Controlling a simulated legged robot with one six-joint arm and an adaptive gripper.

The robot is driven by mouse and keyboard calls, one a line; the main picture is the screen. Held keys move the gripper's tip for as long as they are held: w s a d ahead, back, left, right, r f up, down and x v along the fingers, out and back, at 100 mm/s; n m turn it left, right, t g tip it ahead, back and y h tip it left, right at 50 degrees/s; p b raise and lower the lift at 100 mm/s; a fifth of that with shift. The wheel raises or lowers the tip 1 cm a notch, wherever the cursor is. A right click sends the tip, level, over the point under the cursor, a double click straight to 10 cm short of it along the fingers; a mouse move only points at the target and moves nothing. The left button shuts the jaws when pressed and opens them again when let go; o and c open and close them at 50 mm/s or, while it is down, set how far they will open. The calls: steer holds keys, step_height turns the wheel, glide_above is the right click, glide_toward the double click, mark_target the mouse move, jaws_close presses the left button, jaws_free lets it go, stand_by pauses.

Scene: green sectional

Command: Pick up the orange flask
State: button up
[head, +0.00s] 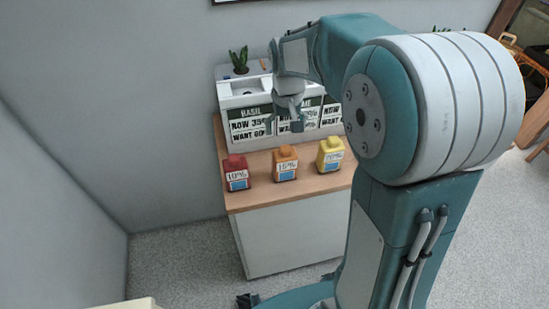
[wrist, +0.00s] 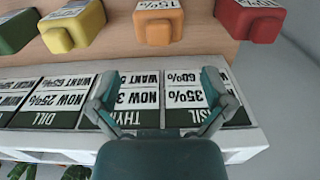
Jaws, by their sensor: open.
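The orange flask (head: 285,164) stands upright on the wooden counter, between the red and yellow flasks, with a white label. In the wrist view the orange flask (wrist: 158,24) is at the top middle, partly cut by the frame edge. My gripper (head: 288,124) is above and behind the flasks, in front of the sign panel. In the wrist view my gripper (wrist: 158,85) has its two fingers spread apart with nothing between them. The fingers are apart from the orange flask.
A red flask (head: 236,173) stands left of the orange one and a yellow flask (head: 330,154) right of it. A green flask (wrist: 17,32) shows in the wrist view. The white planter box (head: 240,99) with herb signs stands behind. Bare counter (head: 262,192) lies in front.

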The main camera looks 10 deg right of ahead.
mark_target(285, 147)
step_height(285, 147, down, 10)
steer(key=shift+s+r, duration=0.1)
steer(key=shift+r, duration=0.05)
steer(key=c, duration=0.9)
